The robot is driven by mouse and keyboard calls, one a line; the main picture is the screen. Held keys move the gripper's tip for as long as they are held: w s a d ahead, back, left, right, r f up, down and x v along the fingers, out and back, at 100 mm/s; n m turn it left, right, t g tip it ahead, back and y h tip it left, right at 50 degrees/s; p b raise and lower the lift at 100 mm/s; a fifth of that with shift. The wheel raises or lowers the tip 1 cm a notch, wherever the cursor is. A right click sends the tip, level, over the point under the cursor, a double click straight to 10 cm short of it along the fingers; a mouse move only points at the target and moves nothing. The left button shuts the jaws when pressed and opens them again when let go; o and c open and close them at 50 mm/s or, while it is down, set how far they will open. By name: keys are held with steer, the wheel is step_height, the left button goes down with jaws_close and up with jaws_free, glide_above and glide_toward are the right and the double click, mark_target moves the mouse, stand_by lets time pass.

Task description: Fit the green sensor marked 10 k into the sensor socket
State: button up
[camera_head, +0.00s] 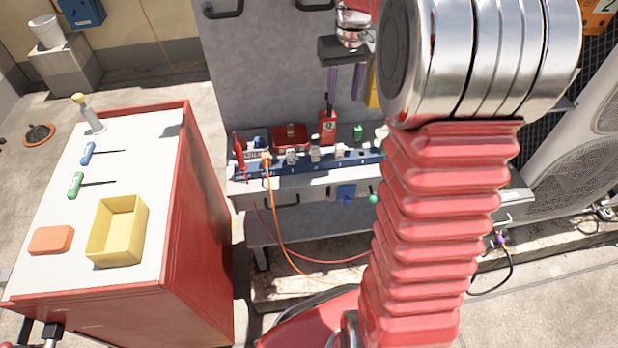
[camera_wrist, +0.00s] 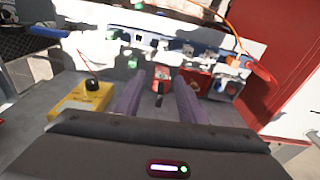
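A green sensor (camera_head: 76,185) with a thin dark probe lies on the white top of the red cart in the head view. Its marking is too small to read. A blue sensor (camera_head: 88,153) of like shape lies just behind it. My gripper (camera_head: 345,85) is far to the right of the cart, above the grey ledge of the cabinet. Its purple fingers stand apart with nothing held between them; they also show in the wrist view (camera_wrist: 159,108). Several sockets line the ledge's blue strip (camera_head: 315,164); I cannot tell which is the sensor socket.
The cart top (camera_head: 125,150) also bears a yellow tray (camera_head: 103,255), an orange block (camera_head: 51,240) and a bottle (camera_head: 88,112). A red device (camera_head: 327,128) stands on the ledge below my gripper. An orange cable (camera_head: 277,225) hangs off the ledge. A yellow meter (camera_wrist: 80,103) shows in the wrist view.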

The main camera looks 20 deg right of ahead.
steer(key=s+a+r+n+t, duration=0.1)
steer(key=s+a+r, duration=0.2)
steer(key=s+a, duration=0.25)
steer(key=s+a+r+t, duration=0.1)
steer(key=s+a+r, duration=0.2)
steer(key=s+a, duration=0.25)
steer(key=s+a+f+n+t, duration=0.1)
steer(key=s+a+f+t, duration=0.1)
steer(key=s+a, duration=0.6)
steer(key=shift+s+a+f, duration=0.4)
steer(key=shift+s+f, duration=0.25)
steer(key=shift+s, duration=1.75)
steer(key=shift+d, duration=0.1)
